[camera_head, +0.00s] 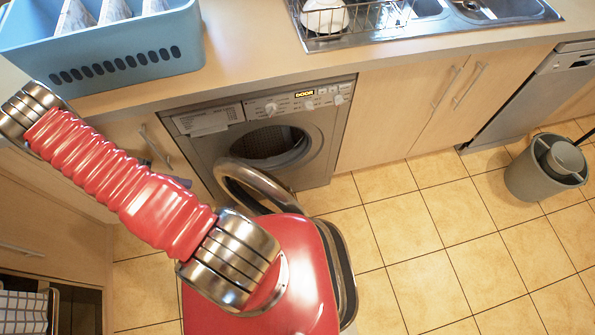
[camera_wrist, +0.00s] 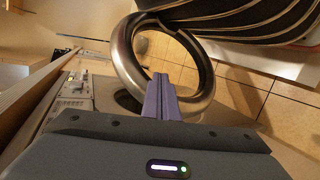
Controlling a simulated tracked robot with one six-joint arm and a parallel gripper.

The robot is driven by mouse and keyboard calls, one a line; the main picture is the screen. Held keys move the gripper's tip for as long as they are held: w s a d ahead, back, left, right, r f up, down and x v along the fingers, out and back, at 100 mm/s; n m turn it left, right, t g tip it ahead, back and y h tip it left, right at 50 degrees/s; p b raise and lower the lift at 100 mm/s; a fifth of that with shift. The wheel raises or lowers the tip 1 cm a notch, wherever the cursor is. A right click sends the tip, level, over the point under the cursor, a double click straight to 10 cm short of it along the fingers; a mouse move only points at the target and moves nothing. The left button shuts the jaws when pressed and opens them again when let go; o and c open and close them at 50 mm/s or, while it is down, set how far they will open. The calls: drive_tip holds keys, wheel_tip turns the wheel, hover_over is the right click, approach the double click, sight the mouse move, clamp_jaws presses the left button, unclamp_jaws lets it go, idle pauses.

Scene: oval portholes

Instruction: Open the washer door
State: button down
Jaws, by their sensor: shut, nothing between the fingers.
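The washer (camera_head: 325,137) is a grey front-loader built in under the counter. Its round door (camera_head: 262,182), a thick metal ring, stands swung out from the front, and the dark drum opening (camera_head: 270,144) shows behind it. In the wrist view the door ring (camera_wrist: 124,65) fills the upper middle, with the control panel (camera_wrist: 72,88) to its left. My gripper (camera_wrist: 161,78) has purple fingers shut together with nothing between them. Their tips overlap the inside of the ring in the picture; I cannot tell if they touch it. In the head view my red arm hides most of the gripper.
A blue crate (camera_head: 110,52) stands on the counter (camera_head: 235,72) at upper left. A dish rack (camera_head: 345,30) and sink are at the upper right. A grey bin (camera_head: 543,178) stands on the tiled floor (camera_head: 430,235) at right. The floor between bin and washer is clear.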

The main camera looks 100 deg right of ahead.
drive_tip(key=w+a+r+n+t+h, duration=0.1)
drive_tip(key=w+a+r+n+t, duration=0.25)
drive_tip(key=r, duration=0.55)
drive_tip(key=w+a+r+n+t+h, duration=0.1)
drive_tip(key=w+a+r+t, duration=0.1)
drive_tip(key=w+a+r, duration=0.55)
drive_tip(key=w+a+r+n+t+h, duration=0.1)
drive_tip(key=w+r+n+t, duration=0.2)
drive_tip(key=r, duration=0.7)
drive_tip(key=s+a+r+n+t, duration=0.3)
drive_tip(key=a+r+n+t, duration=0.2)
drive_tip(key=a+r, duration=0.3)
drive_tip(key=s+a+r+n+t+y, duration=0.1)
drive_tip(key=s+a+r+n+t, duration=0.3)
drive_tip(key=a+r, duration=0.5)
drive_tip(key=shift+a+n+t, duration=0.45)
drive_tip(key=shift+a+n, duration=0.1)
drive_tip(key=shift+a, duration=1.7)
